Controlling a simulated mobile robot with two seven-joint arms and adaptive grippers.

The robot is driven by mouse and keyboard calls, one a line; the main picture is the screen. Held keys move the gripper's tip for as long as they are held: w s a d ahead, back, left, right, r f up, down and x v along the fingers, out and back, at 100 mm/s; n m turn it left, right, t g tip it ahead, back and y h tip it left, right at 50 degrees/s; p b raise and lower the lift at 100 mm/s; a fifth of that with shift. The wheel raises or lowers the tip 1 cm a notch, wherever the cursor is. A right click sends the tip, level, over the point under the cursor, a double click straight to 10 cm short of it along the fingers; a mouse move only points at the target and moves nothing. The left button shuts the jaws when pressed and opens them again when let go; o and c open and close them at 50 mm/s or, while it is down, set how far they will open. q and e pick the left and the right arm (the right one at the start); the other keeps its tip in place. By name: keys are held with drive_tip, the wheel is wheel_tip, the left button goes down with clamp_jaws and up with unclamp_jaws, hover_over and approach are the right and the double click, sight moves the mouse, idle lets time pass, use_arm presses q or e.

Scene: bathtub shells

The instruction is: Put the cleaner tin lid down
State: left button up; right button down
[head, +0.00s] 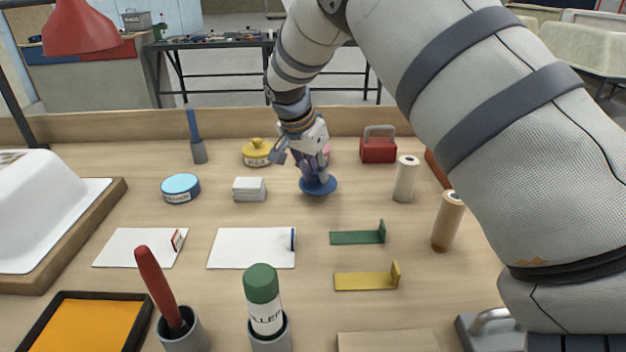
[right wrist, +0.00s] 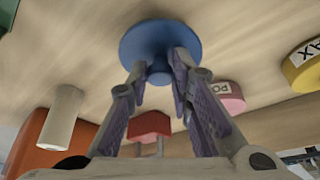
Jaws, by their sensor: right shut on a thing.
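A round blue lid (head: 318,187) with a central knob is under my right gripper (head: 314,172), near the middle of the bench. The right wrist view shows my right gripper (right wrist: 172,85) shut on the knob of this lid (right wrist: 158,42). The lid is level and at or just above the bench; I cannot tell whether it touches. A light blue tin (head: 180,188) with a small label, too small to read surely, stands to the left, apart from the lid. My left gripper is out of view.
A white block (head: 249,189) lies left of the lid. A yellow tin (head: 257,153) and a red box (head: 378,147) stand behind. A pink tin (right wrist: 231,96) is partly hidden by my gripper. Cream rolls (head: 405,180) stand right. Bare bench lies between lid and white sheet (head: 245,248).

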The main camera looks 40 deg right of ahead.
drive_tip(key=shift+a+f, duration=0.1)
drive_tip(key=shift+f, duration=1.25)
drive_tip(key=c, duration=1.4)
unclamp_jaws()
drive_tip(key=shift+c, duration=0.2)
drive_tip(key=w+v, duration=0.1)
drive_tip(key=v, duration=1.1)
drive_tip(key=shift+s+r+p, duration=0.15)
drive_tip(key=shift+s+p, duration=0.2)
drive_tip(key=shift+s, duration=0.1)
